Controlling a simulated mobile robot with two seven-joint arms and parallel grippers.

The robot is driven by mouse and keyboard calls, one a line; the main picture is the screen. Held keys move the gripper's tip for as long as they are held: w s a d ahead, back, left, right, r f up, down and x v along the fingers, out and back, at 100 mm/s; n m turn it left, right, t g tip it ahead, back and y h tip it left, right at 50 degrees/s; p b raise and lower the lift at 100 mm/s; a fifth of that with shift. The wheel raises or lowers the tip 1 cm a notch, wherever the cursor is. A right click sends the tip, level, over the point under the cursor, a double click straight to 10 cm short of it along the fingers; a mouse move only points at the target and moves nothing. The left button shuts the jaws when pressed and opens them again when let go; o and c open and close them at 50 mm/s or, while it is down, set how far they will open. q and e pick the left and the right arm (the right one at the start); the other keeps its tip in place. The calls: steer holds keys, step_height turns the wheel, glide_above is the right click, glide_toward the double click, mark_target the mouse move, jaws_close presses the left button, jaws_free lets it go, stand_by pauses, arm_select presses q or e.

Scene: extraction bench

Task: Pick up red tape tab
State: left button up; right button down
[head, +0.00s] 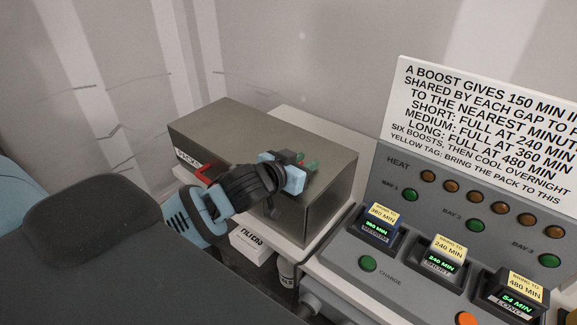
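A small red strip (203,173), which looks like the red tape tab, shows at the front edge of a grey-brown box (225,130), beside its white label. My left arm's black wrist partly covers it. My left gripper (303,163) is over the right part of the box top, to the right of the red strip. Small dark and green parts show at its fingertips; I cannot tell whether they are fingers or a held thing. Its opening is too small to read. My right gripper is not in view.
A sloping grey panel (333,252) with lamps and three charging bays stands at the right. A white sign (480,110) rises behind it. A white carton (252,243) sits below the box. Pale plastic sheeting hangs behind. The box top's left part is clear.

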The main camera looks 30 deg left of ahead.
arm_select(q)
steer(key=shift+c, duration=0.4)
jaws_close()
steer(key=shift+r, duration=0.1)
